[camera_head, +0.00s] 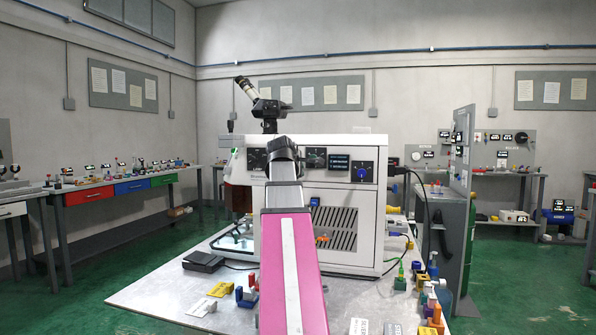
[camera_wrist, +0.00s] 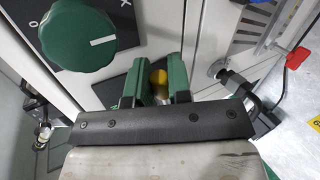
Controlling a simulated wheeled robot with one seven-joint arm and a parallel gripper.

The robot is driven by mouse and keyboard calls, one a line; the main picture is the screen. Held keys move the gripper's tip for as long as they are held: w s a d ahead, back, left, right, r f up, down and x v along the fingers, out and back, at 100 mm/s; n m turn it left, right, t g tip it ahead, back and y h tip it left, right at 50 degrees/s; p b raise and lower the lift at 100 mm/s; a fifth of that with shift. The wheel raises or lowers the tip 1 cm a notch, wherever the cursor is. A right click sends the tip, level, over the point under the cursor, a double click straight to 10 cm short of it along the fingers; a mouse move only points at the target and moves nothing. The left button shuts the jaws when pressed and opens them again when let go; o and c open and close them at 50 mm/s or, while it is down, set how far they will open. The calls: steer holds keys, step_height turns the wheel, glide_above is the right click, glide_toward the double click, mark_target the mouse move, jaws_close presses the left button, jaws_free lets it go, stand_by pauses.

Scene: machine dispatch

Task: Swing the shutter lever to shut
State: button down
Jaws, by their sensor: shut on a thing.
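The white machine (camera_head: 375,225) stands on the table in front of me. In the wrist view my gripper (camera_wrist: 159,75) has its green fingers closed around a small yellow knob (camera_wrist: 158,80), which looks like the end of the shutter lever. The fingers hide most of it, so the lever's angle cannot be told. A dark plate lies behind the fingers on the machine's front. In the head view my own arm covers this spot, and neither lever nor fingertips show.
A large green knob (camera_wrist: 77,40) sits on a dark panel close to the upper left of my fingers. A chrome fitting with a black handle (camera_wrist: 240,85) is to the right.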

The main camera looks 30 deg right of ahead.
steer(key=c, duration=1.4)
jaws_free()
steer(key=shift+o, duration=0.2)
steer(key=v, duration=1.1)
steer(key=shift+f, duration=0.1)
